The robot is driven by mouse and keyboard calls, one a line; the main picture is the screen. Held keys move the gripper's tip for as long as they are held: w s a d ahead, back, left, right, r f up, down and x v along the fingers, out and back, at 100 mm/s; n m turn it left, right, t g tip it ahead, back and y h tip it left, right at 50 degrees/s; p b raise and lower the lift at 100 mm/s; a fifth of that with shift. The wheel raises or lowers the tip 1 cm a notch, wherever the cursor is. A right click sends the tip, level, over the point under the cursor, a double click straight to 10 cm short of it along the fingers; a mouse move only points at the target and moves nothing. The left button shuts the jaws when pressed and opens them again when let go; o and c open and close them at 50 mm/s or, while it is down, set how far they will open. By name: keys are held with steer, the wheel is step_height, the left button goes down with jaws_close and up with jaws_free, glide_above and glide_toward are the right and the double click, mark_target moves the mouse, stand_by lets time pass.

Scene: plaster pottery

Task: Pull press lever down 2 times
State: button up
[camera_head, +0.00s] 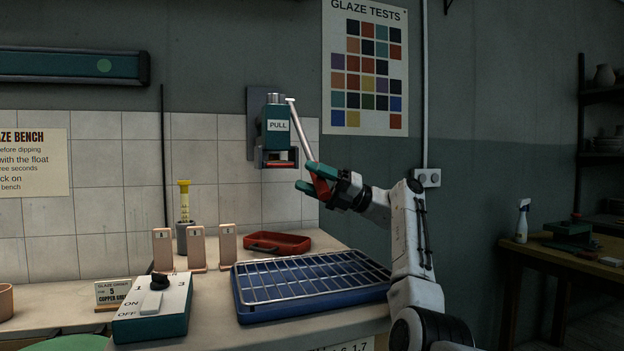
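The press (277,130) is a green wall-mounted unit with a white PULL label, on a dark plate above the bench. Its lever (302,130) is a pale rod that starts at the top of the press and slants down to the right. The lever's red grip (320,185) is at its lower end. My gripper (313,182) has green fingers, one on each side of the red grip, and appears closed around it. My white arm reaches in from the lower right. The contact faces of the fingers are partly hidden.
A blue tray with a wire rack (240,305) lies on the bench below my gripper. Behind it are a red tray (304,243) and several upright test tiles (196,248). A green switch box (178,318) stands at front left. The air left of my gripper is clear.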

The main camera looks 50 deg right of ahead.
steer(key=shift+a+r, duration=0.1)
steer(key=shift+r, duration=0.2)
steer(key=s+a+r+p, duration=0.1)
steer(key=s+a+r, duration=0.1)
steer(key=s+r, duration=0.2)
steer(key=s+a+r, duration=0.1)
steer(key=s+r, duration=0.3)
steer(key=s+a+r+p, duration=0.1)
steer(key=s+a+r, duration=0.1)
steer(key=s+r, duration=0.2)
steer(key=shift+s+a+r+p, duration=0.25)
steer(key=shift+s+a+p, duration=0.1)
steer(key=shift+s, duration=0.05)
steer(key=shift+s+d, duration=0.1)
steer(key=shift+s+a+r+b+v, duration=0.15)
steer(key=shift+s+r+b+v, duration=0.25)
steer(key=shift+v, duration=1.6)
steer(key=shift+s+a+r+b+v, duration=0.15)
steer(key=shift+b+v, duration=0.5)
steer(key=shift+v, duration=1.35)
steer(key=shift+s+a+r+b+v, duration=0.15)
steer(key=shift+s+b+v, duration=0.3)
steer(key=shift+v, duration=1.55)
steer(key=shift+w, duration=0.15)
